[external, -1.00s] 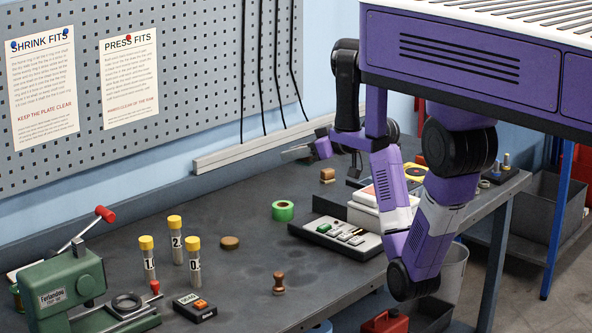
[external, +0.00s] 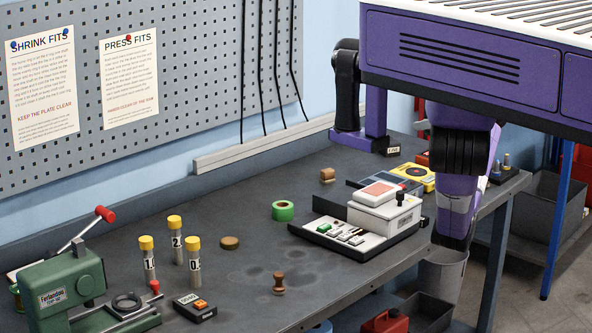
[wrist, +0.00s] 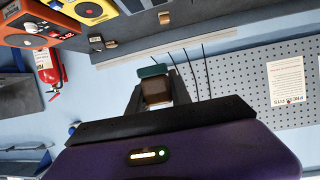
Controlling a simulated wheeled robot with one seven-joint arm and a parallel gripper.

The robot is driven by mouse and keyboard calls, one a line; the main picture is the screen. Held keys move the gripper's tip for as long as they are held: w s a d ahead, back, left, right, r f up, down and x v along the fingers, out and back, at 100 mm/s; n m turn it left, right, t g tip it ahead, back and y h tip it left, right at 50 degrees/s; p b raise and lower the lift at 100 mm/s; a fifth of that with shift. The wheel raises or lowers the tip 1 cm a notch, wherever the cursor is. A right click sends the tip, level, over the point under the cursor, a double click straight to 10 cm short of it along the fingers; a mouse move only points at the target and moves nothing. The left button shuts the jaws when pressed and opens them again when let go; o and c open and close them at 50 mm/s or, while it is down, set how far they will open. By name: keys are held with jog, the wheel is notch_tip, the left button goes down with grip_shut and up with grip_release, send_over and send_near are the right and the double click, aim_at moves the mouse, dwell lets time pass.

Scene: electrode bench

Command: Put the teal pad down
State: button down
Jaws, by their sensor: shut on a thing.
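My gripper (wrist: 157,86) shows in the wrist view, its dark fingers shut on the teal pad. The pad (wrist: 153,71) is a small teal strip at the fingertips, with a brown block-like part (wrist: 157,94) between the fingers below it in the picture. It is held clear of the bench, with the wall and trunking behind it. In the external view my gripper and the pad are out of sight; only my purple arm shows at the right.
The grey bench (external: 240,275) has bare room in its middle. On it are a green tape roll (external: 283,210), a white device (external: 385,214), a yellow meter (external: 418,178), numbered yellow-capped tubes (external: 194,265) and a green press (external: 70,285). A pegboard (external: 200,70) stands behind.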

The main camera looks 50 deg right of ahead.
jog(key=f, duration=0.1)
jog(key=s+d+f, duration=0.1)
jog(key=f, duration=0.2)
jog(key=shift+s+d+f, duration=0.15)
jog(key=shift+d+f, duration=0.05)
jog(key=shift+f, duration=0.15)
jog(key=shift+f, duration=0.15)
jog(key=p, duration=0.2)
send_over(426, 213)
notch_tip(426, 213, down, 15)
jog(key=shift+d+r, duration=0.1)
jog(key=shift+r, duration=0.1)
jog(key=shift+f, duration=2.4)
jog(key=shift+f+b, duration=0.2)
jog(key=shift+b, duration=0.25)
jog(key=c, duration=1.2)
grip_release()
jog(key=shift+r, duration=0.1)
jog(key=shift+o, duration=0.2)
